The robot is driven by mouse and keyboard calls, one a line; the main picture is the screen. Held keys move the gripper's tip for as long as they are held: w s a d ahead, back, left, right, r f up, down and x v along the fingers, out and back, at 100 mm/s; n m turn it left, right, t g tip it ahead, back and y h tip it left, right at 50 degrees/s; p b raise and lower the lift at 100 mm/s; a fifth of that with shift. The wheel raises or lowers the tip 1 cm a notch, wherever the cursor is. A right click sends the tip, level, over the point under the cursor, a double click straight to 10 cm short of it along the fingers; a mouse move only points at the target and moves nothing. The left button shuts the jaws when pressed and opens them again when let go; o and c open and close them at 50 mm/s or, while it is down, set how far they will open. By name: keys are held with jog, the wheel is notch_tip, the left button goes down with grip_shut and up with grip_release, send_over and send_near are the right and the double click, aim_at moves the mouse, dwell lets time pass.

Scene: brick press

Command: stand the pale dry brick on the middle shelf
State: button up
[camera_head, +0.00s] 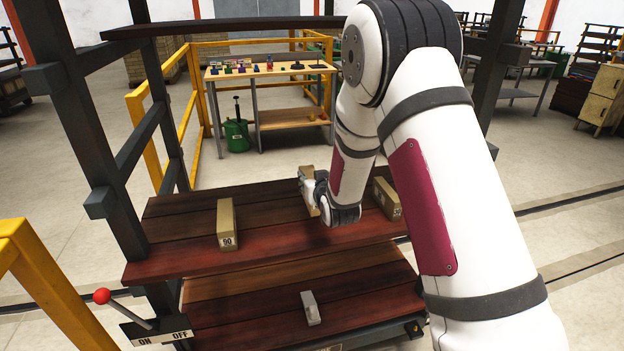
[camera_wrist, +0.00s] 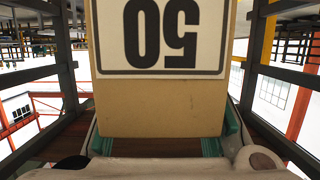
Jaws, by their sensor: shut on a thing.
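My gripper (camera_head: 320,190) is over the middle shelf (camera_head: 175,245), with its fingers shut on a pale tan brick (camera_head: 308,172). In the wrist view the brick (camera_wrist: 160,108) fills the centre, upright between the green finger pads, with a label reading 50 upside down.
A tan brick marked 90 (camera_head: 227,223) lies left on the same shelf; another labelled brick (camera_head: 386,198) is at right, partly behind my arm. A grey piece (camera_head: 311,308) is on the lower shelf (camera_head: 240,315). Dark posts (camera_head: 90,130) frame the left. A red-knobbed lever (camera_head: 102,296) stands front left.

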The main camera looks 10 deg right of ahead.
jog(key=shift+f+b, duration=1.65)
jog(key=shift+f, duration=1.75)
jog(key=shift+f, duration=0.75)
jog(key=o, duration=1.1)
jog(key=shift+o, duration=0.2)
jog(key=shift+f, duration=0.1)
jog(key=shift+s, duration=0.1)
